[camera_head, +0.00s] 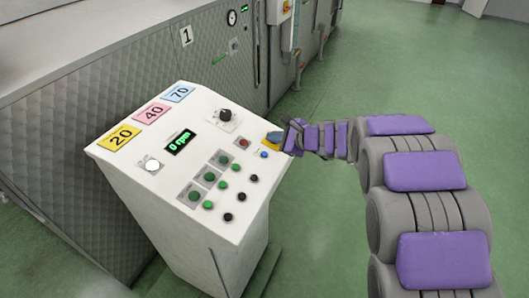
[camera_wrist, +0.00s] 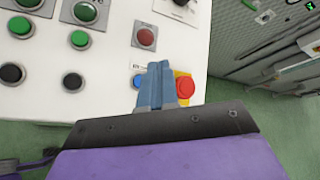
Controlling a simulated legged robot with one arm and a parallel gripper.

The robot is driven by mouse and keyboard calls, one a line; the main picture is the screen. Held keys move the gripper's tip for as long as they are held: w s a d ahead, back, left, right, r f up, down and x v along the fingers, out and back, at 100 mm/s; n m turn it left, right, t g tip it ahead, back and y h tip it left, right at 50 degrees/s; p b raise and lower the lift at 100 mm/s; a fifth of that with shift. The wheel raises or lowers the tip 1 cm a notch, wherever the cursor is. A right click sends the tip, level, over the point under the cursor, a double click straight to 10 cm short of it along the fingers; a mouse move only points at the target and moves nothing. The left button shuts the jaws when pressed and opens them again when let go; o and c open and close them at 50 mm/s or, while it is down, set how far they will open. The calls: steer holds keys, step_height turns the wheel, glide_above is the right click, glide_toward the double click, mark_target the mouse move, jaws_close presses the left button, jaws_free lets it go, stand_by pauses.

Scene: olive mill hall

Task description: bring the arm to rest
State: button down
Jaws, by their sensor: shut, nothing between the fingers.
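My gripper (camera_head: 280,139) is at the end of my grey and purple arm, which reaches in from the right in the head view. It is over the right edge of a white control console (camera_head: 148,210). In the wrist view my gripper (camera_wrist: 155,75) shows two blue fingers pressed together with nothing between them. The fingertips appear close to the panel face, near a blue button (camera_wrist: 137,81) and left of a red emergency stop (camera_wrist: 185,87) on a yellow base. I cannot tell whether they touch the panel.
The panel has several green and black buttons, a dark knob (camera_head: 225,115) and a green display (camera_head: 181,142) reading 0 rpm. Coloured labels 20, 40 and 70 line its upper edge. A grey quilted machine (camera_head: 110,95) stands behind. Green floor (camera_head: 340,235) is clear to the right.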

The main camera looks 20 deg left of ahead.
stand_by(0.6)
steer(key=s+d+n+g+h, duration=0.3)
steer(key=s+d+n+h, duration=0.2)
steer(key=s+d, duration=1.2)
steer(key=s+d+n+g+h, duration=0.2)
steer(key=s+d+n+h, duration=0.4)
steer(key=s+d, duration=1.2)
steer(key=s+n, duration=0.3)
steer(key=s, duration=0.3)
steer(key=shift+s+r+g+h, duration=0.15)
steer(key=shift+s+g+h, duration=0.15)
steer(key=shift+s+g, duration=0.1)
